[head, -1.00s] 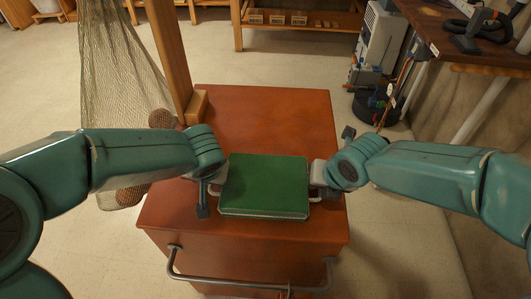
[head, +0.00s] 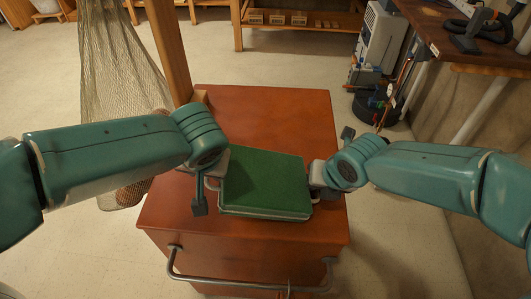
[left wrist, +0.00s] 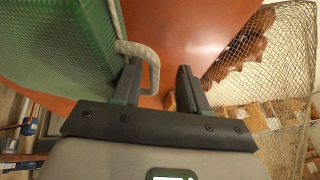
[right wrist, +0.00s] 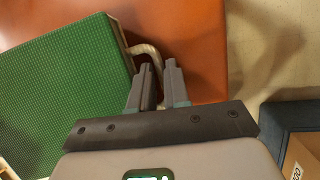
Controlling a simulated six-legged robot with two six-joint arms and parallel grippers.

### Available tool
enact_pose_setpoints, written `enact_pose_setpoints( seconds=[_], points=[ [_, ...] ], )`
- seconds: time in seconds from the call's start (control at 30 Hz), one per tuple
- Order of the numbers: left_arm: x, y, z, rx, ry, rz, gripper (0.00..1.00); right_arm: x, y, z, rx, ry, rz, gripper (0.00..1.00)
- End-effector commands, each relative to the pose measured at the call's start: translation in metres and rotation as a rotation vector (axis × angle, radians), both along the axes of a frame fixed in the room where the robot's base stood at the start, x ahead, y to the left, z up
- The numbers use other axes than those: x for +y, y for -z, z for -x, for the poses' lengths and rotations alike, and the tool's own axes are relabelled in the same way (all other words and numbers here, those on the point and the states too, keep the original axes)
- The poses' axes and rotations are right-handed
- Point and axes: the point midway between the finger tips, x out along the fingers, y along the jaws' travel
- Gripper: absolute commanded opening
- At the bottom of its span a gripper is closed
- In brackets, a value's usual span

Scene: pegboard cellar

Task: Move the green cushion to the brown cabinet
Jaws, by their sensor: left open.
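The green cushion (head: 264,183) is a flat, book-like pad with a pale edge and a loop handle on each side. It lies slightly skewed on the reddish-brown cabinet (head: 275,120). My left gripper (head: 205,190) is at its left side. In the left wrist view its open fingers (left wrist: 158,82) stand apart around part of the pale handle (left wrist: 150,60), with one finger by the cushion (left wrist: 60,45). My right gripper (head: 317,185) is at the right side. In the right wrist view its fingers (right wrist: 158,80) are close together on the other handle (right wrist: 147,50).
A wooden post (head: 168,50) and a hanging net (head: 115,70) stand at the cabinet's left. A metal rail (head: 245,286) runs along its front. A dark workbench (head: 450,40) and a grey-white machine (head: 380,45) are at the right. The cabinet top behind the cushion is clear.

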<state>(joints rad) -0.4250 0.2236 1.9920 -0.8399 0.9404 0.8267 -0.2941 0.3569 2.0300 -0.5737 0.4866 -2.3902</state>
Motion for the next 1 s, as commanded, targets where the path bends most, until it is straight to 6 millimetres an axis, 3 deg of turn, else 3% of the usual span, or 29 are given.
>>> enact_pose_setpoints(
  seconds=[0.03, 0.33, 0.37, 0.43, 0.67, 1.0],
  points=[
    [-0.007, -0.002, 0.002, -0.002, 0.011, 0.013, 0.68, 0.005, -0.003, -0.002, -0.011, -0.002, -0.012, 0.36],
    [-0.007, -0.005, 0.004, 0.002, 0.011, 0.012, 0.69, 0.005, -0.003, -0.002, -0.012, -0.002, -0.013, 0.36],
    [-0.007, -0.005, 0.004, 0.002, 0.011, 0.012, 0.69, 0.005, -0.004, -0.002, -0.012, -0.002, -0.013, 0.19],
    [-0.007, -0.005, 0.004, 0.002, 0.011, 0.012, 0.69, 0.005, -0.004, -0.002, -0.012, -0.002, -0.013, 0.4],
    [-0.008, -0.005, 0.004, 0.002, 0.011, 0.012, 0.69, 0.004, -0.011, 0.0, -0.015, -0.002, -0.013, 0.4],
    [-0.008, -0.005, 0.004, 0.004, 0.012, 0.011, 0.65, -0.007, -0.06, 0.021, -0.015, 0.0, -0.012, 0.46]
  ],
)
